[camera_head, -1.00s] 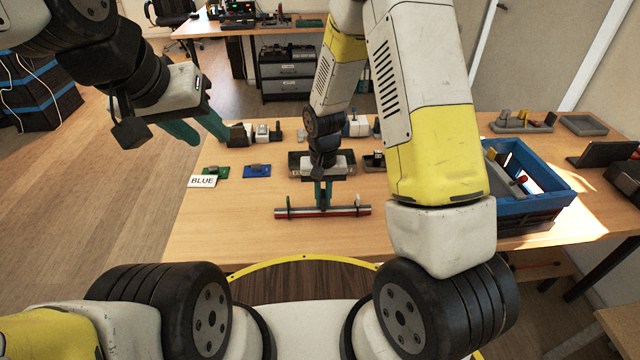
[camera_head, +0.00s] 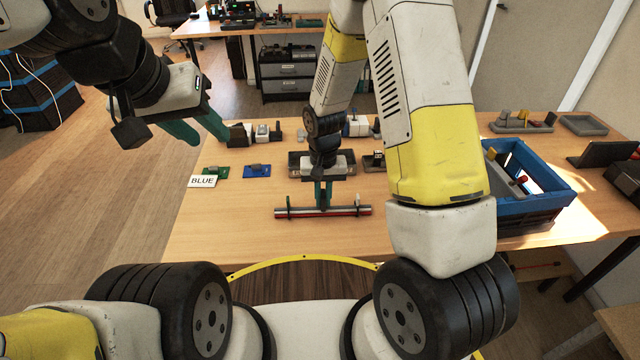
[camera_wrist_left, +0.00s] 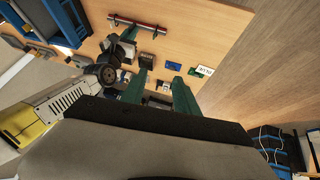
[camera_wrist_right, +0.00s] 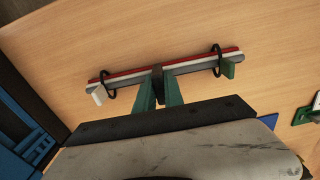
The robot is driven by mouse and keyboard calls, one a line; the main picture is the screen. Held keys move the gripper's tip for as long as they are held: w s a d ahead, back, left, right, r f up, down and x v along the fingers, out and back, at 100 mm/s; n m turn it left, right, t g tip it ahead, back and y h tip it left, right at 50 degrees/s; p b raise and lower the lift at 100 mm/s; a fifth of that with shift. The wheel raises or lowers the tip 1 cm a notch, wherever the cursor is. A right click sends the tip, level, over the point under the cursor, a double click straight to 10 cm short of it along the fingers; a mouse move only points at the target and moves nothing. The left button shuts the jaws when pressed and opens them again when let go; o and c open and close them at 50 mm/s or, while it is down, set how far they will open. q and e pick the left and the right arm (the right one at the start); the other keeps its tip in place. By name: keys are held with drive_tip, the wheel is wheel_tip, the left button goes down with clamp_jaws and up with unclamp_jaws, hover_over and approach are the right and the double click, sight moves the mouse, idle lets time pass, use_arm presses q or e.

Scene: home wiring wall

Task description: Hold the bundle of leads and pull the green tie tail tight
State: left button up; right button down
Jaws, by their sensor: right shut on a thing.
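The bundle of leads (camera_head: 345,211), with red, white and grey strands, lies across the front of the table; it also shows in the right wrist view (camera_wrist_right: 195,62). Two black ties loop around it. One has a green tail (camera_wrist_right: 229,70), the other a white tail (camera_wrist_right: 98,95). In the head view the green tail (camera_head: 289,202) is at the bundle's left end. My right gripper (camera_head: 323,206) is shut on the bundle's middle, where a dark piece shows between its fingers. My left gripper (camera_head: 208,138) is open and empty, raised left of the bundle and away from it.
A BLUE card (camera_head: 202,181), a green board (camera_head: 217,172) and a blue board (camera_head: 257,171) lie left of the bundle. A dark tray (camera_head: 296,166) is behind my right gripper. A blue crate (camera_head: 535,213) stands at the right. The table in front of the bundle is clear.

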use_arm(q)
drive_tip(key=shift+c, duration=0.3)
drive_tip(key=shift+c, duration=0.6)
drive_tip(key=g+y, duration=0.1)
drive_tip(key=g, duration=0.9)
hover_over(288, 197)
drive_tip(key=w+a, duration=0.3)
drive_tip(key=a, duration=0.1)
wheel_tip(288, 197, down, 13)
drive_tip(key=w+d+f+g+y, duration=0.15)
drive_tip(key=d+f+g, duration=0.25)
drive_tip(key=f, duration=0.9)
drive_tip(key=shift+w+x, duration=0.25)
drive_tip(key=shift+x, duration=4.1)
